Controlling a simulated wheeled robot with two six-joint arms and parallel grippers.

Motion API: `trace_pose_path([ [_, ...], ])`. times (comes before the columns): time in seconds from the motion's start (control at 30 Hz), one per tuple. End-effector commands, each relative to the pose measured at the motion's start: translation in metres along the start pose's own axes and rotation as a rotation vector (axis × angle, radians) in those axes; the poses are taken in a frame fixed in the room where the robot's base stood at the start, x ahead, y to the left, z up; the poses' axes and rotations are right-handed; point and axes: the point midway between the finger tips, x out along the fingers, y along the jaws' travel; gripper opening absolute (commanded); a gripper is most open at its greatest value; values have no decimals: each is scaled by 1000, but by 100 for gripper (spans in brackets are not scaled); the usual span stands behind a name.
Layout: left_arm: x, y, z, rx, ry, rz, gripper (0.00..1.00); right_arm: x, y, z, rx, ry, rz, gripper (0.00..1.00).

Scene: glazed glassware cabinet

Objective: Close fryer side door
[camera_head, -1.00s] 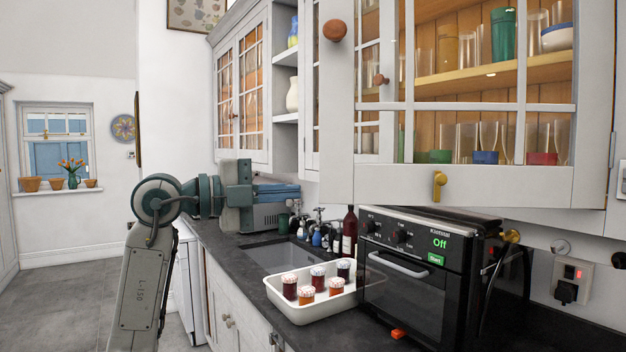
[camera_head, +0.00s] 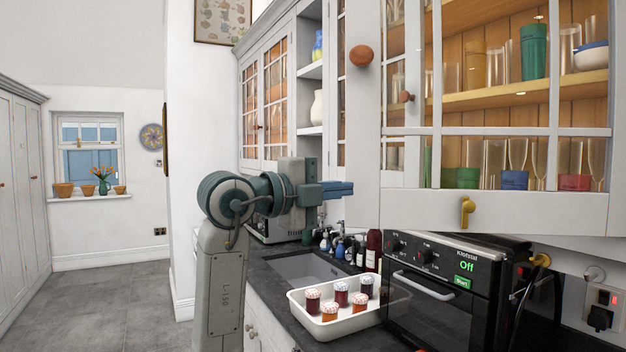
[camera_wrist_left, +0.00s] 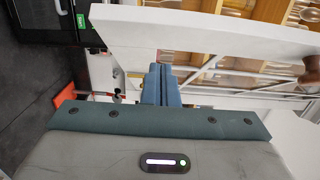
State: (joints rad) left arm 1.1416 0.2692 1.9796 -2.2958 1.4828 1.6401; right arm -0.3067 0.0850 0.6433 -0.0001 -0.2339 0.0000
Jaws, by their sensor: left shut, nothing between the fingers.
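The white glazed door (camera_head: 440,207) above the black fryer-like appliance (camera_head: 440,282) stands open, swung out from the glassware cabinet. It has a round wooden knob (camera_head: 361,55) at its left edge and a brass catch (camera_head: 467,210) on its bottom rail. My left gripper (camera_head: 348,188) is shut and empty, its blue fingers pointing right, close to the door's lower left corner in the picture. In the left wrist view the shut fingers (camera_wrist_left: 160,85) point at the door frame (camera_wrist_left: 200,35); contact cannot be told. My right gripper is not in view.
A white tray (camera_head: 290,303) with several jars stands on the dark counter beside the appliance, below my left gripper. Bottles (camera_head: 374,250) and a sink (camera_head: 305,267) lie behind it. Glasses and cups fill the shelves (camera_head: 480,97) behind the door. Open floor lies left.

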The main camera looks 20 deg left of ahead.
Motion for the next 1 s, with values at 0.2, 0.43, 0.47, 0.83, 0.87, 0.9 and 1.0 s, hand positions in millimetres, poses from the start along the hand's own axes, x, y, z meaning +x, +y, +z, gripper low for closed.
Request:
trace_pose_path([
  [0.2, 19, -1, 23, -2, -3, 2, 0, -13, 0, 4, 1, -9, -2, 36],
  [0.43, 24, 0, 28, 1, -3, 1, 0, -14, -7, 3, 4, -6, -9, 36],
  [0.47, 24, 0, 28, 1, -3, 0, 0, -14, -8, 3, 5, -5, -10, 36],
  [0.83, 27, -1, 34, -1, 8, 1, 0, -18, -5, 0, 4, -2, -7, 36],
  [0.87, 28, -1, 37, -1, 12, 1, 0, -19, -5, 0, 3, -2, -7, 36],
  [0.9, 31, -1, 41, -2, 20, 3, 0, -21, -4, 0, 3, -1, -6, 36],
  [1.0, 40, -2, 55, -4, 48, 4, 0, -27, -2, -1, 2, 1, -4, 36],
])
